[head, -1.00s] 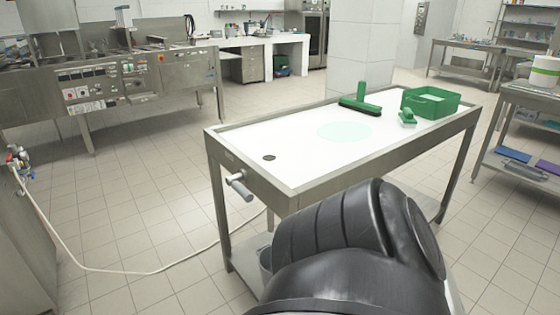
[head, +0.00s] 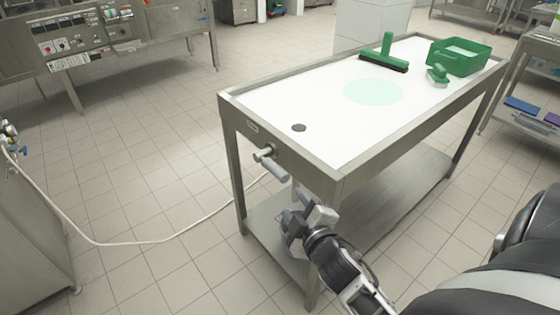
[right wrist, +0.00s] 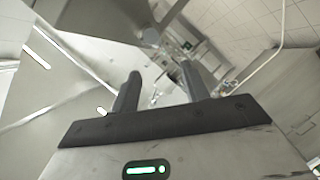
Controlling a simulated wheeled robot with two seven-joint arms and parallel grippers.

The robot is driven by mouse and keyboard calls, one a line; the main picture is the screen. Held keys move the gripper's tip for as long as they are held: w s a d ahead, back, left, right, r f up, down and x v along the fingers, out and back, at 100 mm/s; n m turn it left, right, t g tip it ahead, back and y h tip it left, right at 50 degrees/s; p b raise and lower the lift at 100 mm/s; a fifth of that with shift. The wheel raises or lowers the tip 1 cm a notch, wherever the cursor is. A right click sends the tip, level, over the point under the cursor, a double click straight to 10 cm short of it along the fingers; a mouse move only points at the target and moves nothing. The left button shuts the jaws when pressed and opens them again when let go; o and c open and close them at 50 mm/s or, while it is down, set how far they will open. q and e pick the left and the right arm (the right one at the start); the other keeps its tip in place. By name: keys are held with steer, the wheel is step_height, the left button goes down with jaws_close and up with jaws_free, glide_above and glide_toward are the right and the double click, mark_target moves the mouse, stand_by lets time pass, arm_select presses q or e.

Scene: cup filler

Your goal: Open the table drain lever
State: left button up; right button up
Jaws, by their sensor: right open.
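The steel table (head: 285,171) has a white top with a dark round drain hole (head: 298,127) near its left end. The drain lever (head: 275,169) is a grey handle on a metal fitting on the outside of the table's left end, below the rim. It slants down to the right. My right gripper (head: 292,208) is open and empty, below and slightly right of the lever's free end, apart from it. Its two dark fingers also show spread in the right wrist view (right wrist: 160,84), where I cannot clearly tell the lever. My left gripper is out of view.
A green squeegee (head: 386,57), a small green brush (head: 437,75) and a green crate (head: 459,60) are at the table's far end. A lower shelf (head: 395,195) lies under the tabletop. A pale hose (head: 150,241) crosses the tiled floor at left.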

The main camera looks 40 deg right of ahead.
mark_target(275, 171)
steer(key=shift+h, duration=0.3)
steer(key=x, duration=1)
steer(key=b+x, duration=0.1)
steer(key=x, duration=0.5)
steer(key=shift+d+r, duration=0.2)
steer(key=shift+d, duration=0.15)
